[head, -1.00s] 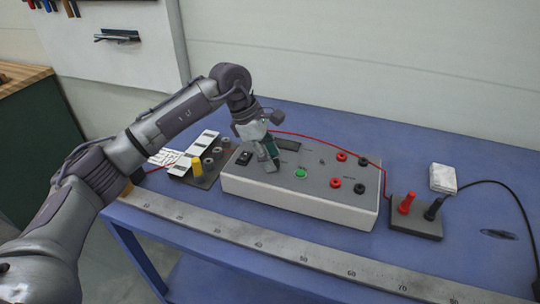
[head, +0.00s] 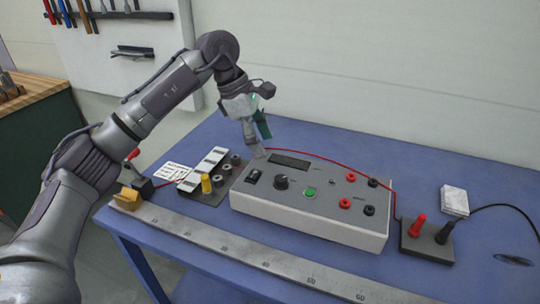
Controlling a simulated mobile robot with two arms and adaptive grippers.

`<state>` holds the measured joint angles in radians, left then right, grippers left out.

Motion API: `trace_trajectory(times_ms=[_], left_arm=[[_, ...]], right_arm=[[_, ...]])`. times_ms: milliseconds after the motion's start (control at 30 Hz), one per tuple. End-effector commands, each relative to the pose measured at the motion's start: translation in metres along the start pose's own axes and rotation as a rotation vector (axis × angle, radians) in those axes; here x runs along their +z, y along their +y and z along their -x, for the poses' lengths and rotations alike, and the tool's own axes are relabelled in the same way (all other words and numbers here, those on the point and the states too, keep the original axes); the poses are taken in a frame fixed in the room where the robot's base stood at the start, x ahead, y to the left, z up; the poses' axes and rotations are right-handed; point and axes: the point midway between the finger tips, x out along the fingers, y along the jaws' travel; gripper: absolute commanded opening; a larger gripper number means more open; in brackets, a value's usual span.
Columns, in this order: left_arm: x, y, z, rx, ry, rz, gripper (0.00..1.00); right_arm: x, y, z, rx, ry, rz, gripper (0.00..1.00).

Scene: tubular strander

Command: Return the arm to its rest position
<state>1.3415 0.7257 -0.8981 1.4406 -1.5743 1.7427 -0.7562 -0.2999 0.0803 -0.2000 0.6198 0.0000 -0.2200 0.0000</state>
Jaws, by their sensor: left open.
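My left arm comes in from the left, with its elbow raised. My left gripper (head: 260,140) is open and points down above the back left corner of a white control box (head: 305,230). Its fingers look empty. Whether a fingertip touches anything behind the box, I cannot tell. The box has a grey top with a black knob (head: 282,182), a green button (head: 310,192), a dark display (head: 290,160) and red and black sockets. My right gripper does not show.
A blue table (head: 400,158) carries a steel ruler (head: 240,252) along its front. Left of the box is a dark holder with a yellow peg (head: 206,184). At right stand red and black plugs (head: 419,226) in a block, and a white packet (head: 454,200).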

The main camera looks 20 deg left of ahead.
Motion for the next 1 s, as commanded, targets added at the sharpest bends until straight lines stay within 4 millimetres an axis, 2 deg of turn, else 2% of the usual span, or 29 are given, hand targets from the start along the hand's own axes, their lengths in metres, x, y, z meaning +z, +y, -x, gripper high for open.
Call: trace_trajectory(times_ms=[167,667,1000], left_arm=[[0.0,0.0,0.012,0.001,-0.001,0.0,0.59],[0.001,0.0,0.015,0.0,-0.001,0.0,0.59],[0.024,0.003,0.069,0.0,-0.001,0.0,0.59]], right_arm=[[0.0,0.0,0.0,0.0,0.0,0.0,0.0],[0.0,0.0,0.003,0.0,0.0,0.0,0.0],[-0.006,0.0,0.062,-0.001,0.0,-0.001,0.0]])
